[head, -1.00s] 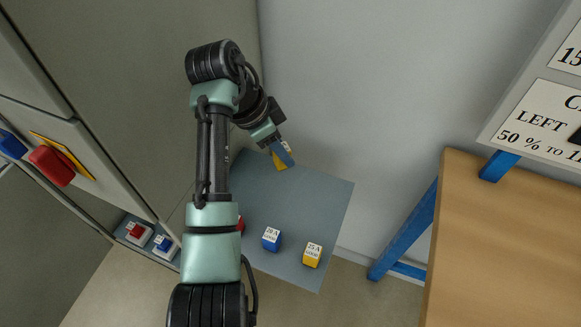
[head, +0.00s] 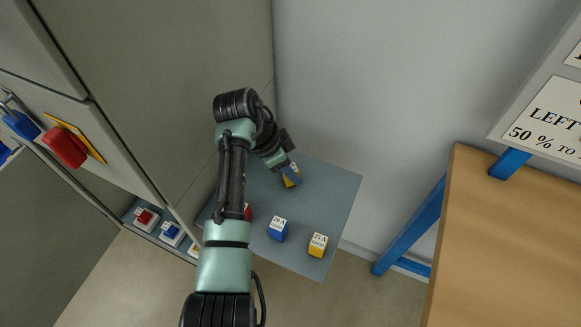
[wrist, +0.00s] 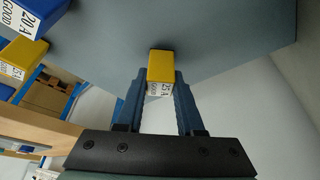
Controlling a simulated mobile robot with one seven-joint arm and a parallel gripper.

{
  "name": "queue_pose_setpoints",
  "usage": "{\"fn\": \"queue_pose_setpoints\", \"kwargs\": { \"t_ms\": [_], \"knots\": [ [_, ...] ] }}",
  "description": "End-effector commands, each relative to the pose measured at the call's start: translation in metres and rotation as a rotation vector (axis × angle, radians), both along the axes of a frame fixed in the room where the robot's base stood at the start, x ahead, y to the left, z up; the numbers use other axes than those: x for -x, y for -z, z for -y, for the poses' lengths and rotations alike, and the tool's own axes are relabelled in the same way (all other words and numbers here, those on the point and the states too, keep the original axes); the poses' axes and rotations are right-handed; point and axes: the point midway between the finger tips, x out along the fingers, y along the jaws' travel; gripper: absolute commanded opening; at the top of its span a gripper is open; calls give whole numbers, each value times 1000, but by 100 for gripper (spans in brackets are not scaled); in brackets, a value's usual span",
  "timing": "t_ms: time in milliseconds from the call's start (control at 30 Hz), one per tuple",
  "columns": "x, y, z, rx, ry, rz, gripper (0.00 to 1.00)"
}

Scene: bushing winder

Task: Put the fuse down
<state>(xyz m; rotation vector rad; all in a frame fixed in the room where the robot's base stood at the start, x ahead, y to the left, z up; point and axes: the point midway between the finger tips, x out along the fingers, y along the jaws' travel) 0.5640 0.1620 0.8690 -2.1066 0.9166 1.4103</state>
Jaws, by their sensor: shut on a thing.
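My gripper (head: 290,172) is over the back part of the blue-grey shelf plate (head: 330,190) in the head view. It is shut on a yellow fuse (head: 290,181). In the wrist view the held fuse (wrist: 160,68) sits between the two blue fingers, and its white label reads 25 A GOOD. The plate (wrist: 220,40) lies right behind the fuse in that view. I cannot tell whether the fuse touches the plate.
A blue 20 A fuse (head: 277,229) and another yellow 25 A fuse (head: 318,245) stand near the plate's front edge. A red fuse (head: 247,211) is partly hidden by my arm. A cabinet stands left, a wooden bench (head: 510,240) right. The plate's right side is clear.

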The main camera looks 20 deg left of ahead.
Motion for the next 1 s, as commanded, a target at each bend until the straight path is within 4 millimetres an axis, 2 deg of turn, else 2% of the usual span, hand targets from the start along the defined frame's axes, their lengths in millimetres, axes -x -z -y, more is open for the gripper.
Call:
{"fn": "queue_pose_setpoints", "kwargs": {
  "t_ms": [167, 200, 367, 700, 867, 1000],
  "knots": [
    [0, 6, 0, 1, 0, 1, 0],
    [0, 6, 0, 0, 0, 0, 38],
    [0, 6, 0, 0, 0, 0, 66],
    [0, 1, 0, -1, 0, 1, 66],
    [3, -18, -5, -1, -2, 4, 66],
    [11, -46, -14, -2, -2, 5, 66]
  ]
}}
